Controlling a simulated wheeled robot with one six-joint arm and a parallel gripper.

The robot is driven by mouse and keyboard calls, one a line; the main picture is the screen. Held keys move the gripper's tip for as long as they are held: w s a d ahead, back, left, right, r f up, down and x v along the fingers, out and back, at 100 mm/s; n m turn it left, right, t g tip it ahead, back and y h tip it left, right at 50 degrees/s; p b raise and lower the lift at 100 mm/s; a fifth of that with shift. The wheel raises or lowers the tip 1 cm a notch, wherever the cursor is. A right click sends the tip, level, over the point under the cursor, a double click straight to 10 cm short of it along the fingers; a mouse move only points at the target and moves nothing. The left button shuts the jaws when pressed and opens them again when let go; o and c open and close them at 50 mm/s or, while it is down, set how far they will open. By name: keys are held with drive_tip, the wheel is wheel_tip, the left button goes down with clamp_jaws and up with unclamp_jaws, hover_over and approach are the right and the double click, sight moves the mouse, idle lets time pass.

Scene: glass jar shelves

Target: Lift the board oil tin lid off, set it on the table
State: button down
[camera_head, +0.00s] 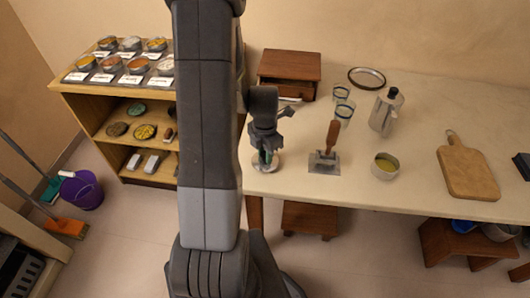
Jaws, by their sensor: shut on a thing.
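An open round metal tin (385,166) with yellow content stands on the table, left of the wooden board. It looks like the board oil tin, and no lid is on it. My gripper (266,152) points down near the table's front left, well left of the tin. It is shut on a small pale disc with a green part, which seems to be the lid (266,163). The lid is at or just above the table top; I cannot tell if it touches. My gripper partly hides it.
A scraper with a wooden handle (332,140) stands just right of my gripper. Glasses (344,110), a metal can (386,112), a wooden box (289,73) and a cutting board (467,168) are on the table (440,105). A jar shelf (100,100) stands left.

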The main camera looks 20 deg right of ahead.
drive_tip(key=shift+f+b, duration=0.55)
drive_tip(key=shift+f, duration=0.1)
idle(0.7)
drive_tip(key=c, duration=1.1)
unclamp_jaws()
drive_tip(key=shift+o, duration=0.2)
drive_tip(key=shift+r, duration=0.2)
drive_tip(key=shift+r+p, duration=2.8)
drive_tip(key=shift+r, duration=1.1)
